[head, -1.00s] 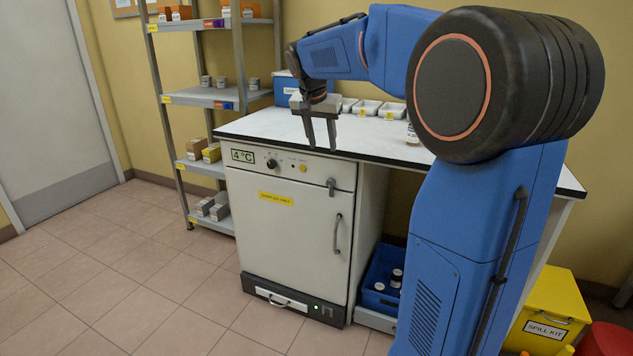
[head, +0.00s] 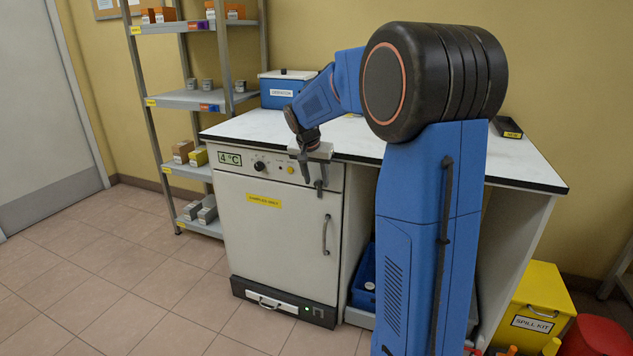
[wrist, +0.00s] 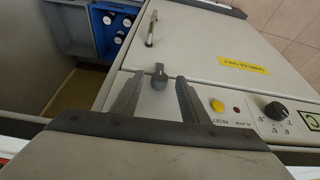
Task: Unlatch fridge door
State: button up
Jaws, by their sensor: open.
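The white fridge (head: 285,235) stands under the left part of the bench with its door shut. Its latch (head: 319,187) is at the upper right corner of the door, close to my gripper in the head view. In the wrist view the dark latch (wrist: 159,77) lies between and just beyond my fingertips. My gripper (head: 312,178) is open with its fingers toward the latch; the wrist view shows the two fingers apart (wrist: 157,88). No contact with the latch can be made out. The door handle (head: 326,234) is a vertical bar lower down.
A control panel with a knob (head: 260,166) and yellow button (head: 291,170) runs above the door. The white benchtop (head: 260,125) overhangs it. A blue crate (wrist: 110,30) with vials sits beside the fridge. Floor (head: 130,270) before the fridge is clear.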

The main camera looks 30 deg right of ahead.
jog(key=shift+w+d+f, duration=0.15)
jog(key=shift+d+f, duration=0.05)
jog(key=shift+f, duration=0.4)
jog(key=shift+c, duration=0.6)
grip_shut()
